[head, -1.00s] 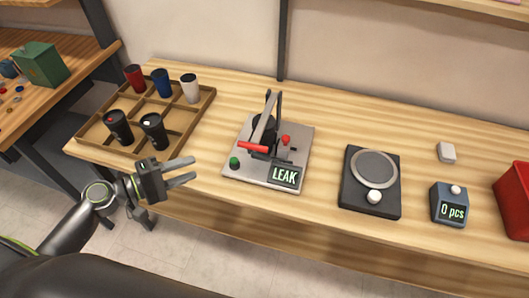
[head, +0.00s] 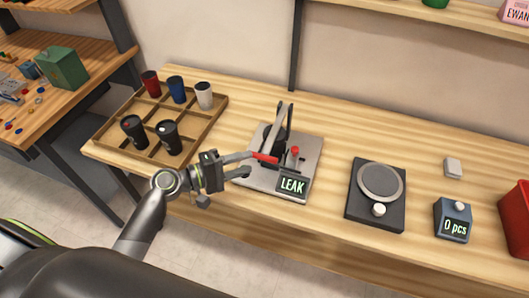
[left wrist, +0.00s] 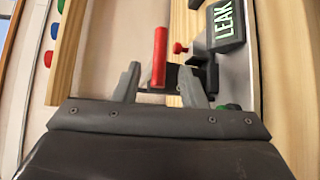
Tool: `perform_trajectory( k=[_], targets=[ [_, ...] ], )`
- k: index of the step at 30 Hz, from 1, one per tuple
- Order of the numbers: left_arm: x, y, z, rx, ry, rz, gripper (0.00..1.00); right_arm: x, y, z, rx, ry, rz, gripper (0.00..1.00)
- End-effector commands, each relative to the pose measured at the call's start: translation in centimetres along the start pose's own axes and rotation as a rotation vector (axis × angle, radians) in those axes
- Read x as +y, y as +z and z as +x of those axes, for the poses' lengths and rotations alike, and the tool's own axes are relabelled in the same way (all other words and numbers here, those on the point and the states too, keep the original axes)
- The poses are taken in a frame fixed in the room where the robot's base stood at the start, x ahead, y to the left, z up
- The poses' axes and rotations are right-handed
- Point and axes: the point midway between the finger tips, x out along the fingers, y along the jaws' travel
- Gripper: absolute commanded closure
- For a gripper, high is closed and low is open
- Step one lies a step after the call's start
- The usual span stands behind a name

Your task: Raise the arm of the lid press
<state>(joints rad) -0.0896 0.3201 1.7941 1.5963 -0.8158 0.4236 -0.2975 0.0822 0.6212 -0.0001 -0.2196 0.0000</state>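The lid press has a flat grey base (head: 305,150) with a dark upright and a slanting grey arm (head: 280,122). The arm's red handle (head: 266,157) is low at the front left. A display on the base reads LEAK (head: 292,185). My left gripper (head: 248,164) is open, its fingertips close to the left end of the red handle. In the left wrist view the red handle (left wrist: 160,52) shows between the two open fingers (left wrist: 160,72), with gaps on both sides; contact does not show. My right gripper is not in view.
A wooden divided tray (head: 200,137) with several cups stands at the left. A scale (head: 377,197), a small counter reading 0 pcs (head: 453,222) and a red bin (head: 517,212) stand to the right. A red knob (head: 295,151) rises from the press base.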

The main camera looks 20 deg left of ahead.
Motion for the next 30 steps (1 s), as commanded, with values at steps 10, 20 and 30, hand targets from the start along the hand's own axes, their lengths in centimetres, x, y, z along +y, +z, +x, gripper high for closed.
perform_trajectory(
  k=[10, 20, 30],
  targets=[
    [0.2, 0.0, 5.6, 0.000, 0.002, -0.001, 0.62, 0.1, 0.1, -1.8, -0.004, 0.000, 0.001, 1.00],
    [0.0, 0.0, 6.7, 0.000, -0.001, 0.001, 0.62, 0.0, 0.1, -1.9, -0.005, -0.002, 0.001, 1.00],
    [0.0, 0.0, 6.7, 0.000, -0.001, 0.001, 0.91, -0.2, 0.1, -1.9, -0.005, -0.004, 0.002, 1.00]
  ],
)
